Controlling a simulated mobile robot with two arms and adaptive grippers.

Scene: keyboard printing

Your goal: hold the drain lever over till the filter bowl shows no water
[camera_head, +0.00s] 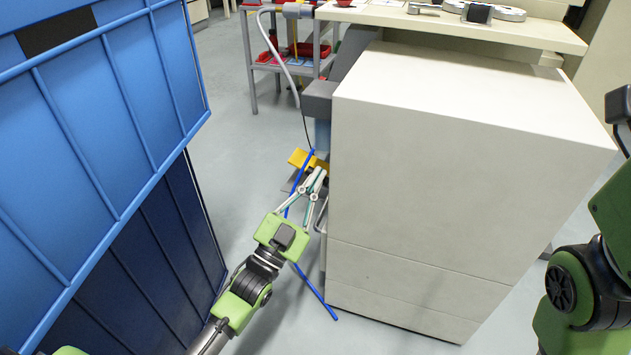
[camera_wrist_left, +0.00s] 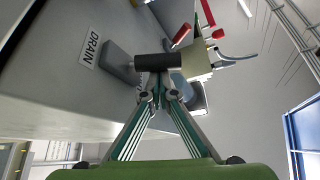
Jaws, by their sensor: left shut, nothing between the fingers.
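My left gripper (camera_head: 318,172) is shut and empty, reaching in at the left side of the cream machine. In the left wrist view its fingertips (camera_wrist_left: 160,92) are together just below a black lever grip (camera_wrist_left: 155,62). The grip projects from a grey block (camera_wrist_left: 118,60) beside the "DRAIN" label (camera_wrist_left: 90,48). I cannot tell whether the fingertips touch the grip. A bluish filter bowl (camera_head: 322,134) hangs under a grey housing (camera_head: 318,100); its water level cannot be made out. My right gripper is out of view; only green arm parts show at the right edge.
The cream machine (camera_head: 450,170) fills the middle right. A blue cabinet (camera_head: 110,110) stands on the left, with a narrow floor gap between. A yellow part (camera_head: 298,158) and a blue tube (camera_head: 318,290) are close to my gripper. A grey cart (camera_head: 249,60) stands behind.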

